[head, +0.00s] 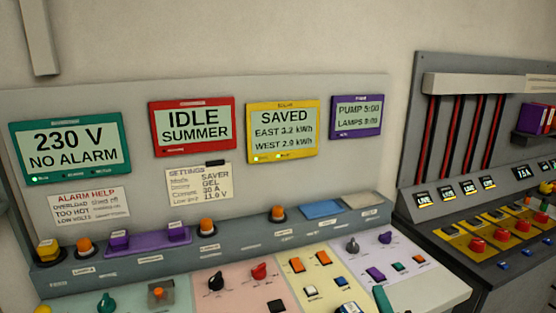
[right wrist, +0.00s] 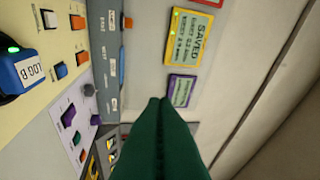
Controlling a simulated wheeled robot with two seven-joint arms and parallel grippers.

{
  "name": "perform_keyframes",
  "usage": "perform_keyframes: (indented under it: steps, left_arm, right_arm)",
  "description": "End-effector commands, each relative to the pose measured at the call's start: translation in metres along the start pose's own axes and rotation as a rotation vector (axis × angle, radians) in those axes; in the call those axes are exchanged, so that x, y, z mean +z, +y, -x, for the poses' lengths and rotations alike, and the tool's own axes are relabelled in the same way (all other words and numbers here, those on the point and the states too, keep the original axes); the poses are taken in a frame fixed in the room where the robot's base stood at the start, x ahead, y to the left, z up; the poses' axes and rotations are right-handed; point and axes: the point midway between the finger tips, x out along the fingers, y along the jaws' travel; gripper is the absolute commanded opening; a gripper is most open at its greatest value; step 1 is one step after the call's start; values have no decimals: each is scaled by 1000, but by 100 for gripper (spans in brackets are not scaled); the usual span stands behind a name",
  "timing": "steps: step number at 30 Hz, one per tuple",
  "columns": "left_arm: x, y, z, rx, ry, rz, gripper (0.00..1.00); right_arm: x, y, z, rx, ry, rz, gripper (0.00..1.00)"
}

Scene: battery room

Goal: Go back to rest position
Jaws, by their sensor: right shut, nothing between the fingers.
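My right gripper (head: 383,298) shows as a small green tip at the bottom edge of the head view, over the front of the light control panel. In the right wrist view its dark green fingers (right wrist: 160,103) are together with nothing between them. They are apart from the displays and controls beyond. My left gripper is not in view.
The sloped control panel (head: 235,285) carries several knobs and buttons, with a blue LOG B device (right wrist: 20,72) close to my right wrist. Four displays, such as the yellow SAVED one (head: 283,131), are on the upright board. A darker console (head: 425,205) stands at right.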

Motion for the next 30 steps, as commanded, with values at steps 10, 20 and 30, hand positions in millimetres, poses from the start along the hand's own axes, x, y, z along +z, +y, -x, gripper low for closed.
perform_keyframes:
  steps: [10,20,30]
  left_arm:
    - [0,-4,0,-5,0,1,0]
    - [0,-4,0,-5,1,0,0]
    - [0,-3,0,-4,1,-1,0]
  right_arm:
    - [-17,125,168,725,669,-941,0]
    - [24,142,276,1124,959,-1222,0]
    - [43,200,301,1251,1041,-1256,0]
